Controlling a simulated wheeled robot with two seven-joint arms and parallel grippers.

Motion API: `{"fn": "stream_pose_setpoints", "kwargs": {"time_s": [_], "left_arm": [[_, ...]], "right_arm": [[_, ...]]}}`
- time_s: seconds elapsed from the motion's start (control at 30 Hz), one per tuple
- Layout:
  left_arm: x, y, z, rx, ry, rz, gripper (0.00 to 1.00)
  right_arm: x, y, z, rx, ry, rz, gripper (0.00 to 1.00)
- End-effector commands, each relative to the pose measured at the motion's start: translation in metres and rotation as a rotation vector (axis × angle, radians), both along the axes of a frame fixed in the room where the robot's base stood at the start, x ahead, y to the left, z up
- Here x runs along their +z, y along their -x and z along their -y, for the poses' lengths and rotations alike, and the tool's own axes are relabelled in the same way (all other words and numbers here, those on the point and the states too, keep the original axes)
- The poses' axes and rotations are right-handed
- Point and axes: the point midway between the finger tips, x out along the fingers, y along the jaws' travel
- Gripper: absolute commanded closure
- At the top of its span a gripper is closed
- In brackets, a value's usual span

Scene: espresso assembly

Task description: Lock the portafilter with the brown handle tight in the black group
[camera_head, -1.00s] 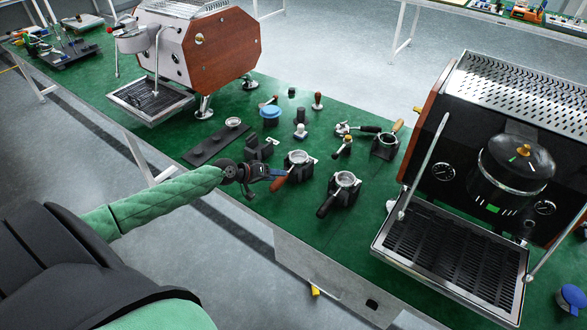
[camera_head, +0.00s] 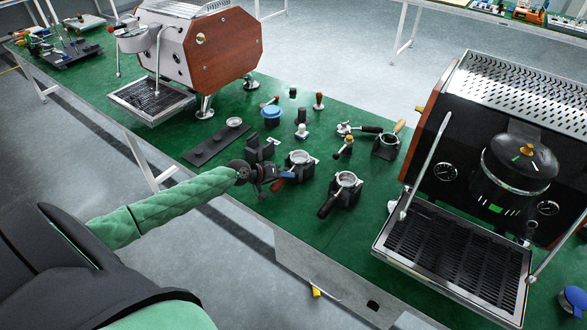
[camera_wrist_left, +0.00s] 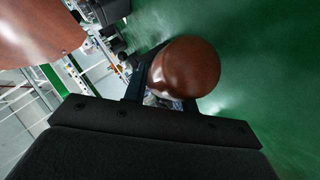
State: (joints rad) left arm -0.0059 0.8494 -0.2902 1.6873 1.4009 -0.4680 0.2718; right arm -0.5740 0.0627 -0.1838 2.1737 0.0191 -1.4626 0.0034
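The portafilter with the brown handle (camera_head: 278,185) rests in a black stand, its metal basket (camera_head: 300,157) facing up. My left gripper (camera_head: 274,178) is at the handle, with its fingers on either side of it. In the left wrist view the round brown handle end (camera_wrist_left: 184,68) fills the space before the fingers and hides most of one, so I cannot tell whether they press on it. The black round group (camera_head: 515,160) is on the front of the espresso machine at right, above its drip tray (camera_head: 455,255). My right gripper is out of view.
A black-handled portafilter (camera_head: 345,182) stands close on the right. Another with a tan handle (camera_head: 387,146) is farther back. Tampers and a blue-topped jar (camera_head: 271,114) stand behind. A second machine (camera_head: 205,45) is at back left.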

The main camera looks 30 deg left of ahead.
Motion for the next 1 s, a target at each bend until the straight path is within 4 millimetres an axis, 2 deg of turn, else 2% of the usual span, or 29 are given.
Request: {"fn": "stream_pose_setpoints", "kwargs": {"time_s": [0.03,0.1,0.37,1.0], "left_arm": [[0.000,0.000,0.000,0.000,0.000,0.000,0.89],[0.000,0.000,0.000,0.000,0.000,0.000,1.00],[0.005,-0.001,0.000,0.000,0.000,0.002,1.00],[0.033,-0.001,0.000,0.000,0.000,0.002,1.00]], "right_arm": [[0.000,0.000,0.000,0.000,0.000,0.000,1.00],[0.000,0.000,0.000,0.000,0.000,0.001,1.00],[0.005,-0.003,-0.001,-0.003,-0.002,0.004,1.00],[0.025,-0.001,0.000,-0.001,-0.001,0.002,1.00]]}}
